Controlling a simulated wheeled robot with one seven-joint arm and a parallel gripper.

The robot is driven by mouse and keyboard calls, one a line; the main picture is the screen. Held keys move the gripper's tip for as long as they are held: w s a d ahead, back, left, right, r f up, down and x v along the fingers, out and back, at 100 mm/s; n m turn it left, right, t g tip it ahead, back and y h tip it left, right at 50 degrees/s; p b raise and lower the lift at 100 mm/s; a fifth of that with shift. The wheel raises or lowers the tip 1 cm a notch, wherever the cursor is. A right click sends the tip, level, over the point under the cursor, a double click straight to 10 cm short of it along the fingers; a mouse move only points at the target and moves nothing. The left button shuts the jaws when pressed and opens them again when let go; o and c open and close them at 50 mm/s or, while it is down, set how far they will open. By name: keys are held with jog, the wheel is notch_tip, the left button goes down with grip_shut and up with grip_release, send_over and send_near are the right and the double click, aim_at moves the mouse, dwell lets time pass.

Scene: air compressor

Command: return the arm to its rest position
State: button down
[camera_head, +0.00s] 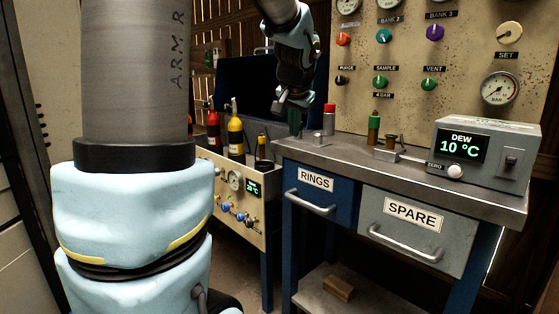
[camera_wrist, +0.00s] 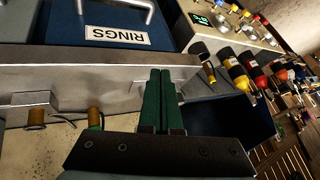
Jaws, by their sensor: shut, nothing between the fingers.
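My arm (camera_head: 290,45) reaches over the workbench from the top of the head view. My gripper (camera_head: 295,128) points down at the left end of the bench top. In the wrist view, the two green fingers of my gripper (camera_wrist: 158,78) lie side by side, shut with nothing between them. The fingertips show over the edge of the workbench (camera_head: 400,176); I cannot tell whether they touch it. A large grey and pale blue link of my own arm fills the left of the head view.
The bench holds a red-capped cylinder (camera_head: 329,120), a green and orange cylinder (camera_head: 374,128) and the DEW meter (camera_head: 484,155). Below are the RINGS drawer (camera_head: 317,200) and SPARE drawer (camera_head: 412,232). A gauge panel (camera_head: 440,60) stands behind. Bottles, including a yellow one (camera_head: 235,137), stand left.

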jog(key=s+a+f+n+g, duration=0.2)
jog(key=s+a+f, duration=0.2)
jog(key=s+f, duration=0.25)
jog(key=s+a+f+n+g+p, duration=0.1)
jog(key=s+a+f+n+g, duration=0.15)
jog(key=s+f, duration=0.4)
jog(key=s+a+f+n+g, duration=0.1)
jog(key=s+a+f+g, duration=0.1)
jog(key=s+a+f, duration=0.35)
notch_tip(320, 180, up, 18)
jog(key=s+d+p, duration=0.1)
jog(key=p, duration=1.7)
jog(key=shift+s+d+t, duration=0.25)
jog(key=shift+s+t, duration=0.05)
jog(key=shift+t, duration=0.05)
